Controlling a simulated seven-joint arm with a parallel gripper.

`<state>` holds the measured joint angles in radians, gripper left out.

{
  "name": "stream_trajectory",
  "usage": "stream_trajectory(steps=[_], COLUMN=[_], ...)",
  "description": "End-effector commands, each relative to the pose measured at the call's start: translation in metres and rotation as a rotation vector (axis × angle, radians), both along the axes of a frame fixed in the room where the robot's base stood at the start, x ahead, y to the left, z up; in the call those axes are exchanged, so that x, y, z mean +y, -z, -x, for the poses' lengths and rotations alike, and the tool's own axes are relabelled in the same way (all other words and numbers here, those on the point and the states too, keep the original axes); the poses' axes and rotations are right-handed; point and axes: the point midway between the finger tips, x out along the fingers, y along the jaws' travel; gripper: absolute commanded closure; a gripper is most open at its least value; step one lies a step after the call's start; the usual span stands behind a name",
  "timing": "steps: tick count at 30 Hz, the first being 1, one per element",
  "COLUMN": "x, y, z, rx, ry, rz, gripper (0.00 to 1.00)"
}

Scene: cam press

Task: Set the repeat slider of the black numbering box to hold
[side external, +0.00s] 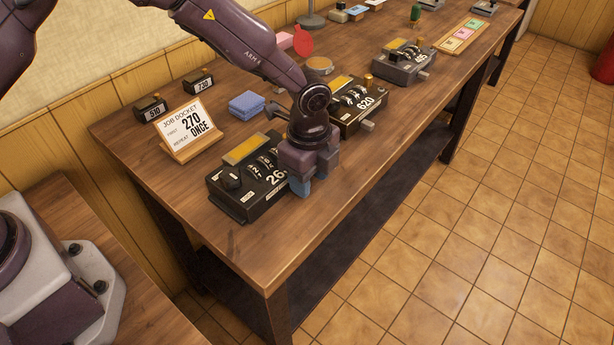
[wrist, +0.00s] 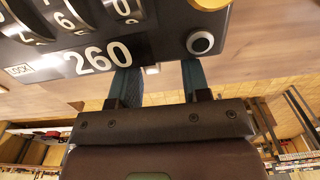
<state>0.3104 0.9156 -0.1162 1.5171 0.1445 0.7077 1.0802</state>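The black numbering box (side external: 247,203) nearest the camera has a yellow top pad, a row of number wheels and a front reading of 260. It fills the top of the wrist view (wrist: 75,65), with a "LOCK" label and a round silver knob. My gripper (side external: 312,178) is at its right end, hiding that end in the side view. In the wrist view, my gripper's two blue fingers (wrist: 160,82) are apart, beside the box's edge, with a small pale piece between them. I cannot tell whether they touch it. The repeat slider's position cannot be made out.
A second black box (side external: 358,105) marked 620 stands just beyond my gripper, and a grey box (side external: 404,66) farther back. A docket card (side external: 190,127) reads 270 and ONCE. Blue pads (side external: 246,105) lie behind. The table's front left is clear.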

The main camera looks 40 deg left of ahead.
Motion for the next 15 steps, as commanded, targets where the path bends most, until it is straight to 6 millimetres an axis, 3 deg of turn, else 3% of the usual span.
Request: stream_trajectory(steps=[9, 15], x=[0.0, 0.0], y=[-0.003, -0.033], z=[0.002, 0.001], rx=[0.006, 0.003], ry=[0.0, -0.001], rz=[-0.001, 0.0], gripper=[0.57, 0.57])
